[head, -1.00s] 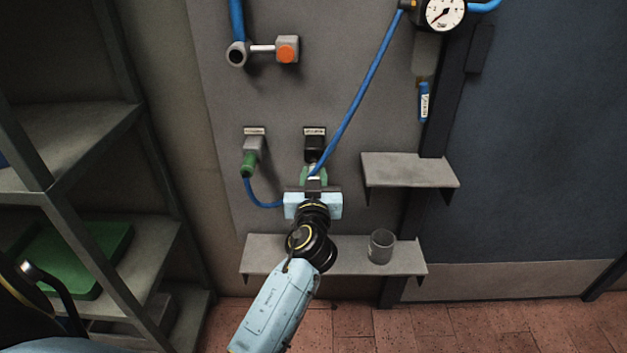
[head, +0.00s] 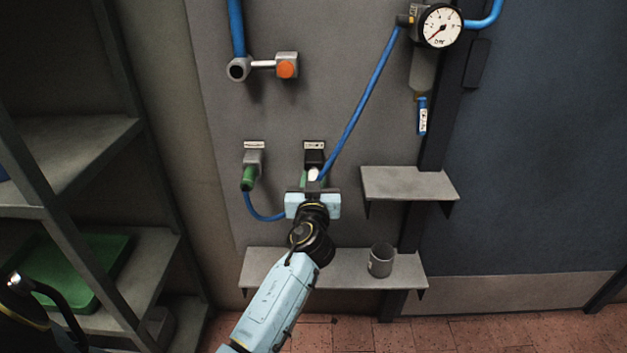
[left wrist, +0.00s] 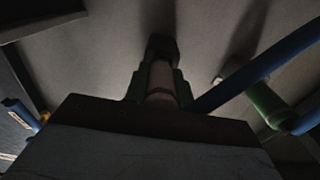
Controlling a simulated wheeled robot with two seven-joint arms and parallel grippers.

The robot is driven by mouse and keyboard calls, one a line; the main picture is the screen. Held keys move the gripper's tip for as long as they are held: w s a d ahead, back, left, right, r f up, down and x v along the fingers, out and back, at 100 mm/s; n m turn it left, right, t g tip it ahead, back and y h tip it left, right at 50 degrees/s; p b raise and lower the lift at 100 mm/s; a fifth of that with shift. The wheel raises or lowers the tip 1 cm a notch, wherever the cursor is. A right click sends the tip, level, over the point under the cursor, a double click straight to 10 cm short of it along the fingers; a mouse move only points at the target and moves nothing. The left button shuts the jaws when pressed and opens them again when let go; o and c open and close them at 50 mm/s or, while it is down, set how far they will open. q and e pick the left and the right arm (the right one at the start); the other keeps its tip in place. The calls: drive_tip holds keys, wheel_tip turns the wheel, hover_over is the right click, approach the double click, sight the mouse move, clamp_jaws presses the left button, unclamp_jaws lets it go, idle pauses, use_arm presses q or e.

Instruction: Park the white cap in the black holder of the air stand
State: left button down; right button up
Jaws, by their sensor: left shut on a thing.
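The white cap (head: 313,174) is a small pale cylinder between the fingers of my left gripper (head: 314,181), which is shut on it. In the left wrist view the cap (left wrist: 161,82) stands between the two green fingers. The black holder (head: 314,154) is on the grey panel under a small label, just above the cap. In the left wrist view the dark holder (left wrist: 161,47) is at the cap's far end. I cannot tell whether the cap's end is inside it or only close. My right gripper is not in view.
A green connector (head: 248,178) sits in the grey holder (head: 254,157) to the left. A blue hose (head: 365,95) runs from the gauge (head: 440,25) down behind my gripper. A lower shelf (head: 340,270) carries a grey cup (head: 381,260). Another shelf (head: 410,184) is at right.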

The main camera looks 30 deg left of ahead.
use_arm(q)
drive_tip(key=shift+b, duration=0.65)
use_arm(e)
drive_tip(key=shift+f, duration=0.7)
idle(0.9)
use_arm(q)
drive_tip(key=shift+w+a, duration=0.2)
drive_tip(key=shift+w, duration=0.15)
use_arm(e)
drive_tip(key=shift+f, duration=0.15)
use_arm(q)
drive_tip(key=c, duration=1.1)
unclamp_jaws()
drive_tip(key=v, duration=1.3)
drive_tip(key=shift+s+d, duration=0.1)
drive_tip(key=shift+s, duration=0.05)
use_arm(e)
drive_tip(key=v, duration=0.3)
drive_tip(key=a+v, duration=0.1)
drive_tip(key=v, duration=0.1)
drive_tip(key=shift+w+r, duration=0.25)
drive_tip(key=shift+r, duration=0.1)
use_arm(q)
drive_tip(key=shift+f, duration=0.1)
